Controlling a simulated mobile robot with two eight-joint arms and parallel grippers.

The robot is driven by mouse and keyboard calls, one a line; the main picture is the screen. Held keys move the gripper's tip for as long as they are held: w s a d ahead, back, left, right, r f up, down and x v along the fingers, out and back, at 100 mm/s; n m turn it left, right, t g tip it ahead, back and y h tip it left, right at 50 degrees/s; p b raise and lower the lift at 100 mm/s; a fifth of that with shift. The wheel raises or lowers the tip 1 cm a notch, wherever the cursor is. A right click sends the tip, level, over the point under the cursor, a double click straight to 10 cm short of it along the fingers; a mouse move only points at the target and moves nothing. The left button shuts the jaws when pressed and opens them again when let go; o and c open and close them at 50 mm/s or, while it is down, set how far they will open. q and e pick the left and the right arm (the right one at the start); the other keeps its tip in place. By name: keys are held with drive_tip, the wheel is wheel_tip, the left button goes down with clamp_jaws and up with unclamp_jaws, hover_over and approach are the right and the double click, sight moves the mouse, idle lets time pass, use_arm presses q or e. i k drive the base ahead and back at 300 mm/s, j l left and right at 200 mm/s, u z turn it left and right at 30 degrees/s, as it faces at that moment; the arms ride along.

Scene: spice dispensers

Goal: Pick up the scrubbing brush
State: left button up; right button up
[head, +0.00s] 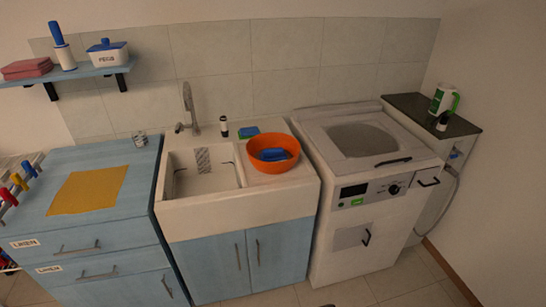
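A blue object (272,155) lies in the orange bowl (289,163) on the right ledge of the white sink. It may be the scrubbing brush, but it is too small to tell, and the bowl's rim hides its lower part. A flat blue and green item (248,132), like a sponge, lies behind the bowl at the back of the ledge. Neither of my grippers is in the head view.
The sink basin (205,171) is left of the bowl, with a tall faucet (189,105) and a small dark-and-white bottle (224,126) behind. A washing machine (368,190) stands right. A yellow cloth (88,190) lies on the blue counter (135,185). Floor shows in front.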

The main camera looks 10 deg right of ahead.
sight(278, 155)
drive_tip(key=i+l, duration=0.1)
drive_tip(key=l, duration=0.3)
drive_tip(key=i+l, duration=0.15)
drive_tip(key=l, duration=0.25)
drive_tip(key=i+l, duration=0.1)
drive_tip(key=l, duration=0.3)
drive_tip(key=i+l, duration=0.15)
drive_tip(key=l, duration=0.25)
drive_tip(key=i+l+u, duration=0.1)
drive_tip(key=l, duration=0.3)
drive_tip(key=i+l, duration=0.15)
drive_tip(key=l, duration=0.25)
